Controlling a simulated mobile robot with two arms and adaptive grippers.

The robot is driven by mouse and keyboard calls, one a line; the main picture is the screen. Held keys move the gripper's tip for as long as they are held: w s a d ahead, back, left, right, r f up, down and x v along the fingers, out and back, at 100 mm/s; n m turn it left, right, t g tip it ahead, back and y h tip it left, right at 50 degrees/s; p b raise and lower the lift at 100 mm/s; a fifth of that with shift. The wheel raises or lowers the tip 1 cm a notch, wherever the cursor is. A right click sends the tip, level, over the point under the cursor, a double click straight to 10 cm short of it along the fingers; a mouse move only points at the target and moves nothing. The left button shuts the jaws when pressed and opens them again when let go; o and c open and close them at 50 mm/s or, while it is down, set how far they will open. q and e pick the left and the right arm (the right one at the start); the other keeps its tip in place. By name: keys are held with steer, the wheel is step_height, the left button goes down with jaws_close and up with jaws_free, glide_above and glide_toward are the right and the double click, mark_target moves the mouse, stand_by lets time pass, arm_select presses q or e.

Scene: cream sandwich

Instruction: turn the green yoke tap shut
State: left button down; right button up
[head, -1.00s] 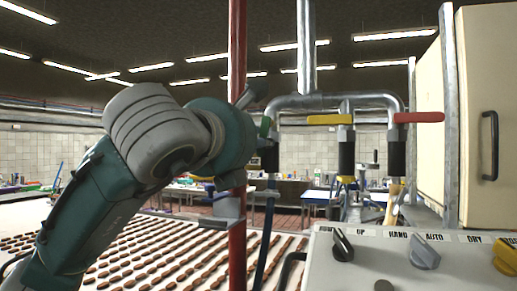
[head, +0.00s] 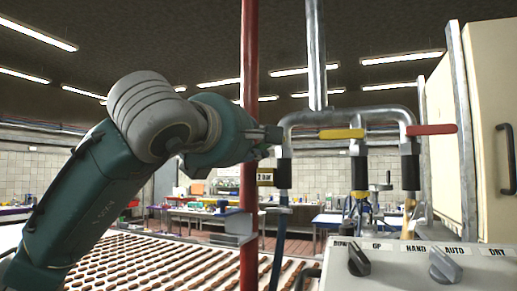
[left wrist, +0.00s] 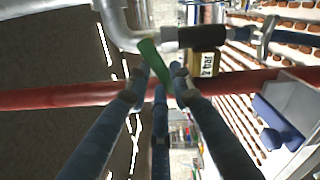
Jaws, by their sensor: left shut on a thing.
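The green yoke tap's handle (left wrist: 153,60) shows in the left wrist view as a short green lever beside the bend of the grey pipe. My left gripper (left wrist: 160,78) has its dark fingers closed around the lever's near end. In the head view my left gripper (head: 272,141) is at the left end of the pipe yoke (head: 345,114) and hides the green handle. The black sleeve (head: 283,173) of that branch hangs just below. My right gripper is in neither current view.
A yellow handle (head: 341,134) and a red handle (head: 432,129) sit on the neighbouring branches. A red upright pipe (head: 249,60) stands close by my left wrist. A "2 bar" label (head: 265,177) is beside the sleeve. A control panel (head: 400,275) is at lower right.

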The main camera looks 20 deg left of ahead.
arm_select(q)
steer(key=shift+r+m+p, duration=0.25)
steer(key=shift+r+m, duration=0.15)
steer(key=shift+m, duration=0.85)
steer(key=shift+r+m+p, duration=0.25)
steer(key=shift+r+m, duration=0.15)
steer(key=shift+m, duration=0.85)
steer(key=c, duration=1.5)
jaws_free()
steer(key=shift+s, duration=0.1)
steer(key=s, duration=1.2)
steer(key=shift+a, duration=0.15)
